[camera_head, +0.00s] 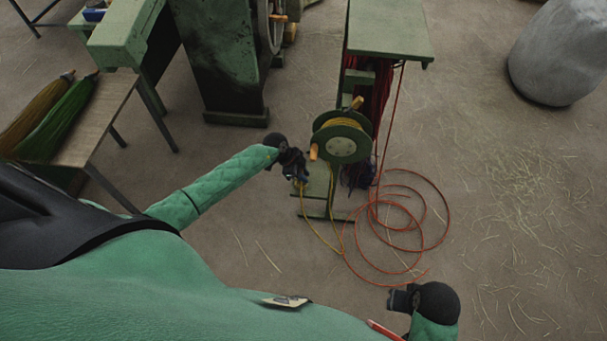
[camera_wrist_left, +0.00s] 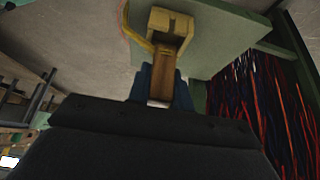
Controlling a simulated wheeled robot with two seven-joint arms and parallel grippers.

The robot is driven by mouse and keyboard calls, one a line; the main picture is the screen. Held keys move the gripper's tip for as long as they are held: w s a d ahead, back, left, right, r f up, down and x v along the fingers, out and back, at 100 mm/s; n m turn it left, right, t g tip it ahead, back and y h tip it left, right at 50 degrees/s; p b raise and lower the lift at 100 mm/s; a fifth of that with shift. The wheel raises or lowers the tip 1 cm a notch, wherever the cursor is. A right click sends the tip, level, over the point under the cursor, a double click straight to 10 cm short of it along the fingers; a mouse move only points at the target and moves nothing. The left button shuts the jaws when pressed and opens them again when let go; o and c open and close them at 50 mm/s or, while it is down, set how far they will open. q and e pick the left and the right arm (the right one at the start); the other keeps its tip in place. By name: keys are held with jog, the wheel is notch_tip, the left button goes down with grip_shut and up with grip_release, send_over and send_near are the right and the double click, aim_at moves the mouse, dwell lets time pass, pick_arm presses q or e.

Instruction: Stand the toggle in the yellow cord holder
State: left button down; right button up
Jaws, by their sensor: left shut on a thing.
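My left gripper (camera_head: 297,176) is beside the green cord reel (camera_head: 341,143), low at the left of the green stand. In the left wrist view its blue fingers (camera_wrist_left: 163,88) are shut on the brown toggle (camera_wrist_left: 168,72). A yellow cord (camera_wrist_left: 143,40) runs by the toggle's far end. A pale yellow, notched piece (camera_wrist_left: 171,24), which looks like the cord holder, is at that end; I cannot tell whether the toggle is inside or only against it. In the head view the gripper hides the toggle and holder. My right gripper (camera_head: 403,300) is at the lower right, its jaw gap unclear.
Orange cord (camera_head: 410,225) lies in loops on the floor right of the stand (camera_head: 390,32). Yellow cord (camera_head: 320,235) hangs below my left gripper. A bench (camera_head: 105,110) with brooms is at left, a green machine (camera_head: 225,60) behind, a grey sack (camera_head: 560,55) at right.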

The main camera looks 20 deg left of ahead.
pick_arm(q)
jog(key=shift+p, duration=0.45)
dwell(0.6)
jog(key=shift+f+b, duration=0.3)
jog(key=shift+f, duration=0.5)
dwell(0.6)
jog(key=shift+r+p, duration=0.8)
jog(key=shift+p, duration=0.2)
jog(key=shift+p, duration=0.45)
dwell(0.7)
jog(key=shift+f+b, duration=0.35)
jog(key=shift+f, duration=0.45)
dwell(0.6)
jog(key=c, duration=1.5)
grip_release()
jog(key=shift+c, duration=0.2)
jog(key=p+v, duration=1)
jog(key=v, duration=0.1)
